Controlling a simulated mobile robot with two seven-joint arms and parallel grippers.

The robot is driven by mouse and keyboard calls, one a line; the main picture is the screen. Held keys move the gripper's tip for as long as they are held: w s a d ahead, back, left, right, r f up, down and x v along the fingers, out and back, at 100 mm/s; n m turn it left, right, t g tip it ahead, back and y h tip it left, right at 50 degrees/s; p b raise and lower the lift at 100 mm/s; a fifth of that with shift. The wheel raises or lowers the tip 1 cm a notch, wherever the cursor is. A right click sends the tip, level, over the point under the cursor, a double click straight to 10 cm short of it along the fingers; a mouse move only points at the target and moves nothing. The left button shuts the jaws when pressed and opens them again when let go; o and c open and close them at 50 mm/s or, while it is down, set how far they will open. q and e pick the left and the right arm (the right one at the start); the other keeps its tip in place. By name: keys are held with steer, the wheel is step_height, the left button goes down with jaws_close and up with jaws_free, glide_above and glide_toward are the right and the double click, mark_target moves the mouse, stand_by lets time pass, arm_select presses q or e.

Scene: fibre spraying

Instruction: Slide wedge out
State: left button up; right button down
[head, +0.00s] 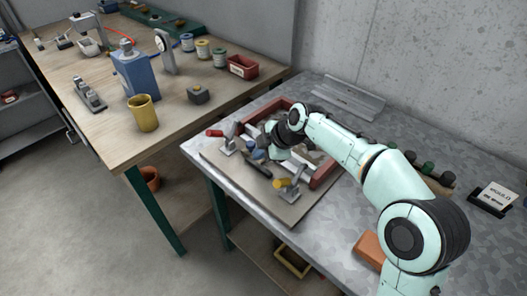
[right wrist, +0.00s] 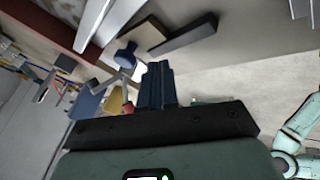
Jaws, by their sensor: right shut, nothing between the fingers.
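A mould with dark red side bars (head: 325,174) lies on a flat board (head: 287,212) on the grey metal table. My right gripper (head: 262,152) is low over its near left side, pointing left. In the right wrist view its dark blue fingers (right wrist: 156,75) are together and empty. Beyond the tips are a tan block (right wrist: 142,35) and a long dark grey bar (right wrist: 184,37), apart from the fingers. I cannot tell for certain which piece is the wedge. My wrist and forearm hide part of the mould. My left gripper is not in view.
Clamps with a red handle (head: 214,133) and a yellow handle (head: 282,183) stand at the board's edges. An orange-brown block (head: 369,248) lies on the near right tabletop. A wooden bench (head: 100,125) with a yellow cup (head: 144,113) stands at left.

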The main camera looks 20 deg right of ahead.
steer(key=v, duration=1)
steer(key=shift+s+p, duration=0.2)
steer(key=shift+p, duration=0.15)
